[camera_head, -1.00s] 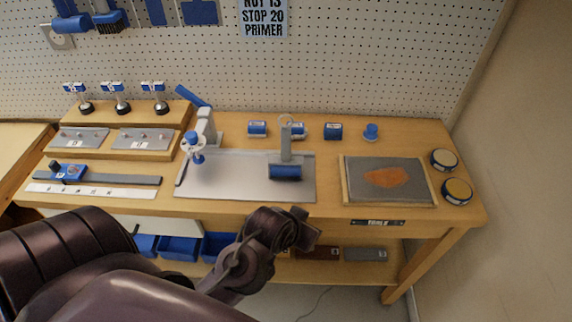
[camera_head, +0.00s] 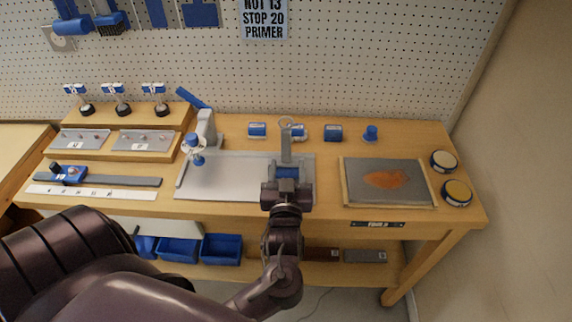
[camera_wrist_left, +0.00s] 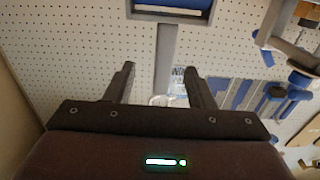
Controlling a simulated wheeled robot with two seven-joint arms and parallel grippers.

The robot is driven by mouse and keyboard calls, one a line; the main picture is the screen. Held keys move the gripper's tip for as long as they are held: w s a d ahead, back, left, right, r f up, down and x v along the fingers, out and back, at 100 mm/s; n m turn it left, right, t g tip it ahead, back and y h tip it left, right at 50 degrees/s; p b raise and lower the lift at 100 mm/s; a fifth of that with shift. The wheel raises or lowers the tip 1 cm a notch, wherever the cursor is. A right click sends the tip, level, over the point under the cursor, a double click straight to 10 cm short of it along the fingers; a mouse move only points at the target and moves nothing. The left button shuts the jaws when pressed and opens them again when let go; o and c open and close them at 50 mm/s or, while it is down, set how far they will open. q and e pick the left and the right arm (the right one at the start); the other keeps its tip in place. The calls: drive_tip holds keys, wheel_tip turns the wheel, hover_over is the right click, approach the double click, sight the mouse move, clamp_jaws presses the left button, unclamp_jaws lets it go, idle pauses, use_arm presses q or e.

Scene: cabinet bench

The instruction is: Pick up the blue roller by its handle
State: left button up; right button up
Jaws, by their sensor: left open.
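The blue roller (camera_head: 287,172) lies on the grey metal tray (camera_head: 235,190) on the bench. Its grey handle (camera_head: 287,145) points away toward the pegboard. My left gripper (camera_head: 287,186) is at the tray's front edge, in front of the roller and partly hiding it. In the left wrist view, the roller (camera_wrist_left: 172,8) is at the top edge, cut off, and its grey handle (camera_wrist_left: 165,55) runs down the middle. My left gripper (camera_wrist_left: 159,75) is open there, with one finger on each side of the handle in the picture; contact does not show. My right gripper is not in view.
A grey stand with a blue lever (camera_head: 205,125) rises left of the tray. A framed panel with an orange patch (camera_head: 388,181) and two round tins (camera_head: 457,192) are to the right. Blue bins (camera_head: 178,250) sit below.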

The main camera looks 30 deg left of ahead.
sight(286, 151)
use_arm(q)
drive_tip(key=p+x, duration=0.1)
drive_tip(key=x, duration=0.2)
drive_tip(key=p+x, duration=0.1)
drive_tip(key=x, duration=0.2)
drive_tip(key=shift+a+r, duration=0.1)
drive_tip(key=shift+a, duration=0.35)
drive_tip(key=shift+w+a, duration=0.1)
drive_tip(key=shift+w, duration=0.15)
clamp_jaws()
